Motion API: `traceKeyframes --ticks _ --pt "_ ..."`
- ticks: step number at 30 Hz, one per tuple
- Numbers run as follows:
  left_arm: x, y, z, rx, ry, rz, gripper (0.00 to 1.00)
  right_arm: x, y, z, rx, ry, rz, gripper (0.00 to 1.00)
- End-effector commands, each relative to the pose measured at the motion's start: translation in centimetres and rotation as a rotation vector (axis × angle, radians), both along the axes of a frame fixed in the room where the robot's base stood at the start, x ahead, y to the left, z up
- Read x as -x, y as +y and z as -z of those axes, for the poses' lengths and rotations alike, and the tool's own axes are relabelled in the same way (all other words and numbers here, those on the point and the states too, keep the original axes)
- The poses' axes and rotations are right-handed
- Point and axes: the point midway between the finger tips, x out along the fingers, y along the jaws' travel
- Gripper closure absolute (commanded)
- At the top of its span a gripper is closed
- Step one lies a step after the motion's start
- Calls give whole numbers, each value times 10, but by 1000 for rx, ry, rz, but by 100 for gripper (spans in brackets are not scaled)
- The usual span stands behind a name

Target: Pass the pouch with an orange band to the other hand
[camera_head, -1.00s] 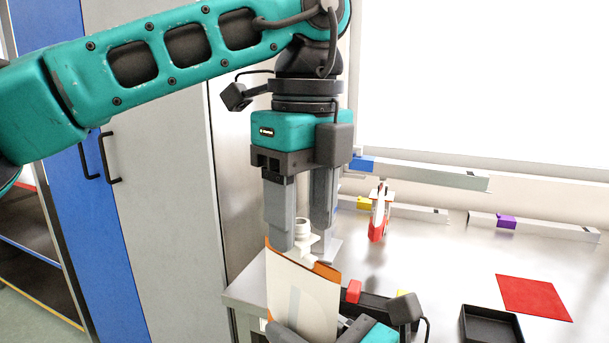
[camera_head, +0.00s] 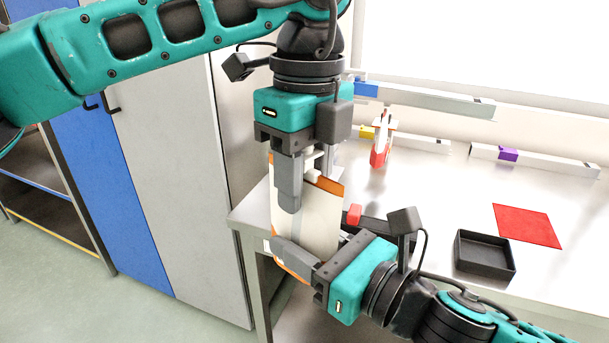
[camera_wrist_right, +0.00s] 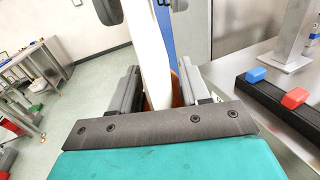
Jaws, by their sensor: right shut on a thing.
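The pouch (camera_head: 318,222) is cream-white with an orange band along its top edge and a white spout. The front finger hides part of the band and spout.
The metal table (camera_head: 420,200) carries a black tray (camera_head: 486,268), a red mat (camera_head: 527,226) and a red-and-white item (camera_head: 380,150) near the back rails. A red block (camera_head: 353,214) sits close behind my right gripper. A grey cabinet (camera_head: 185,180) stands at left.

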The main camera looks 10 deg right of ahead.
Motion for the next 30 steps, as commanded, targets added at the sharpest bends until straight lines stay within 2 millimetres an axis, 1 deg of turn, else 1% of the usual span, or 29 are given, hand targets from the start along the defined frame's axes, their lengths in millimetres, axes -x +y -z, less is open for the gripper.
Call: traceKeyframes --ticks 1,7,8,17,25,28,30 --pt "0 -1 0 2 0 0 70 1 1 0 1 -2 -3 82" --pt "0 -1 0 3 -1 1 89 1 1 0 1 -4 -5 83" --pt "0 -1 -1 4 -2 1 91 1 1 0 1 -4 -5 53" --pt "0 -1 0 3 -1 1 91 1 1 0 1 -2 -4 24" --pt "0 -1 0 2 0 1 91 1 0 2 1 5 -6 24" --pt "0 -1 0 2 0 1 91 3 -2 15 5 40 -26 24" --pt "0 -1 0 2 0 1 91 7 -5 29 1 81 -52 24"
